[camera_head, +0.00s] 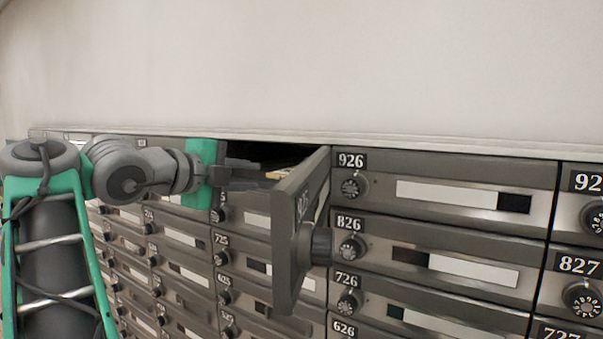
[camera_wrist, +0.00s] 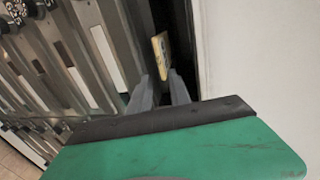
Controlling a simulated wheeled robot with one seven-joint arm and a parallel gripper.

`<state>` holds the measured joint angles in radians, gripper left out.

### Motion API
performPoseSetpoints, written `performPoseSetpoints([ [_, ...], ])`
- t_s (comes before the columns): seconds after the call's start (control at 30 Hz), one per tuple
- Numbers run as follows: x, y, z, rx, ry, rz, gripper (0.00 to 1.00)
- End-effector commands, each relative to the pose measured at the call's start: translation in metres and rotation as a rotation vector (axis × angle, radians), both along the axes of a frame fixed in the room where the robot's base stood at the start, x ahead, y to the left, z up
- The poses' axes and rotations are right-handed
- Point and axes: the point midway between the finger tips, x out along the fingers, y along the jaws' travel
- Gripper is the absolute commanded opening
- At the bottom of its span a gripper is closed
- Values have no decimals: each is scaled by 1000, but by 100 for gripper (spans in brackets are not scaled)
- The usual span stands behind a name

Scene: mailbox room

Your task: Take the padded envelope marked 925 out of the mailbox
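The mailbox door (camera_head: 296,230) stands swung open towards me, hinged beside box 926, with a dial knob on its face. Behind it the dark opening of the mailbox (camera_head: 290,152) shows in the top row. A tan, yellowish padded envelope (camera_wrist: 161,55) lies inside the opening in the wrist view; only its near end shows, and no number can be read on it. A sliver of it also shows in the head view (camera_head: 277,174). My gripper (camera_wrist: 164,82) is at the opening, its two fingers apart, with the envelope's end just beyond the fingertips. I cannot tell whether they touch.
Closed mailboxes with dials surround the opening, including 926 (camera_head: 447,189) to the right and 725 (camera_head: 245,247) below. The open door stands close to the right of my gripper. The plain wall (camera_head: 330,65) above is clear.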

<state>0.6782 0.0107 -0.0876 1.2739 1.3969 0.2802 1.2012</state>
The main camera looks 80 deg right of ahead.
Motion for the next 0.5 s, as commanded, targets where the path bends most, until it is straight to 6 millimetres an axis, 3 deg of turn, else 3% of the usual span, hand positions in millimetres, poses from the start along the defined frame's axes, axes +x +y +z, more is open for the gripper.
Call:
performPoseSetpoints([
  [0.5, -25, -59, -14, 4, 5, 3, 24],
])
